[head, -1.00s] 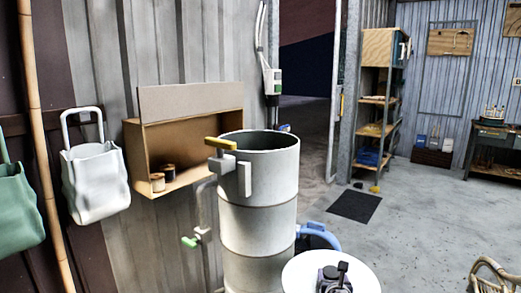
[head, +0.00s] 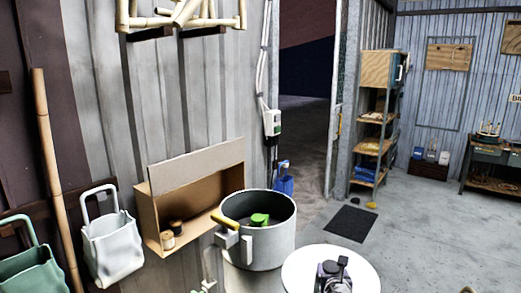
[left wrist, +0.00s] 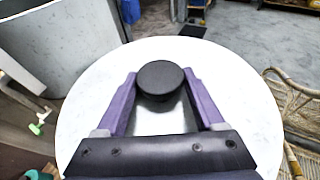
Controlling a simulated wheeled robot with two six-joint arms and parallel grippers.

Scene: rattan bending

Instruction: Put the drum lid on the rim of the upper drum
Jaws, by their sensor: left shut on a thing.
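The drum lid (head: 300,262) is a white round disc with a black knob (left wrist: 160,78). My left gripper (head: 331,270) is shut on that knob; in the left wrist view its purple fingers stand either side of it. The lid (left wrist: 235,105) looks about level. The upper drum (head: 268,248) is a grey open cylinder just left of the lid in the head view. Its rim is bare and a green object (head: 260,219) shows inside. The drum wall (left wrist: 75,60) shows at upper left in the left wrist view. My right gripper is not in view.
A yellow-handled bracket (head: 230,226) sticks out at the drum's left rim. A cardboard-coloured box shelf (head: 150,215) with spools is behind it. White (head: 112,245) and green (head: 35,275) bags hang at left. A rattan chair (left wrist: 290,105) is right of the lid in the left wrist view.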

